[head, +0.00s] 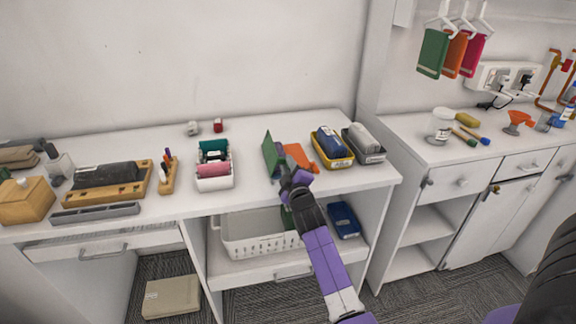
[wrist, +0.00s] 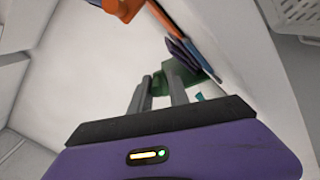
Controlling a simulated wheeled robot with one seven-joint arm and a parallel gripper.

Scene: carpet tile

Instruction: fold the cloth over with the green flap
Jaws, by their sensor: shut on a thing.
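The cloth shows on the white counter in the head view, with a green flap (head: 270,154) standing up at its left and an orange part (head: 299,157) to the right. My gripper (head: 287,174) is at the counter's front, close against the cloth, and its wrist hides part of it. In the wrist view, the fingers of my gripper (wrist: 160,85) are shut on the green flap (wrist: 181,74) at their tips. Orange (wrist: 179,19) shows beyond it. How much of the flap is between the fingers cannot be told.
A white bin (head: 213,172) with coloured things stands left of the cloth. A yellow tray (head: 333,162) and a grey tray (head: 370,157) stand close at right. A white basket (head: 250,238) and a blue item (head: 344,220) sit on the shelf below.

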